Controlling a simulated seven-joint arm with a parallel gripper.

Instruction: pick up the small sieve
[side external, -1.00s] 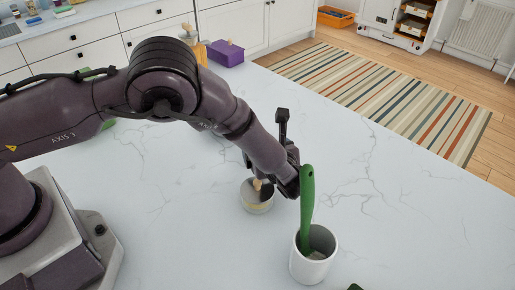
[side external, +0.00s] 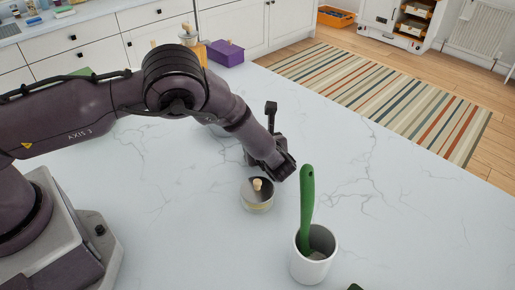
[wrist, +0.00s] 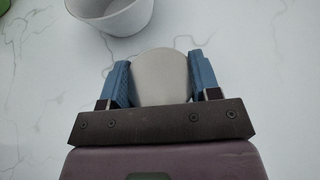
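I cannot make out a small sieve for certain in either view. My gripper (side external: 285,170) is beyond the lidded pot and the white cup in the side view, its fingertips hard to see there. In the wrist view its two blue fingers (wrist: 160,70) stand apart. A pale, smooth, rounded thing (wrist: 160,78) shows between them, its lower part hidden by the gripper's plate. I cannot tell what it is or whether the fingers touch it.
A white cup (side external: 310,268) holds an upright green-handled utensil (side external: 307,205). A small round pot (side external: 257,204) with a light knob stands left of it. A white vessel (wrist: 115,14) shows in the wrist view. The marbled counter (side external: 410,215) is clear at right.

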